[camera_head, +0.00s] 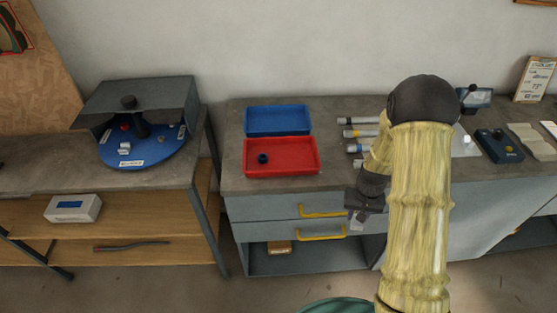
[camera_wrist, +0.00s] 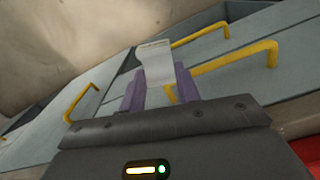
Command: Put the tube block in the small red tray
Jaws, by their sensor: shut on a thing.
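The red tray (camera_head: 298,171) sits on the grey counter in the head view, in front of a blue tray. A small dark blue round piece (camera_head: 262,158) lies in its left half. My gripper (camera_head: 359,212) is in front of the counter's drawers, right of the red tray and below its level. In the wrist view, my gripper's purple fingers (camera_wrist: 160,92) are shut on a pale grey block (camera_wrist: 156,65). It may be the tube block, but its shape is partly hidden by the fingers. In the head view the held block (camera_head: 357,219) is small and unclear.
The blue tray (camera_head: 278,121) stands behind the red one. Several banded tubes (camera_head: 358,133) lie right of the trays, partly behind my arm. Yellow drawer handles (camera_head: 322,211) stick out near my gripper. A bench with a blue turntable (camera_head: 143,152) is at the left.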

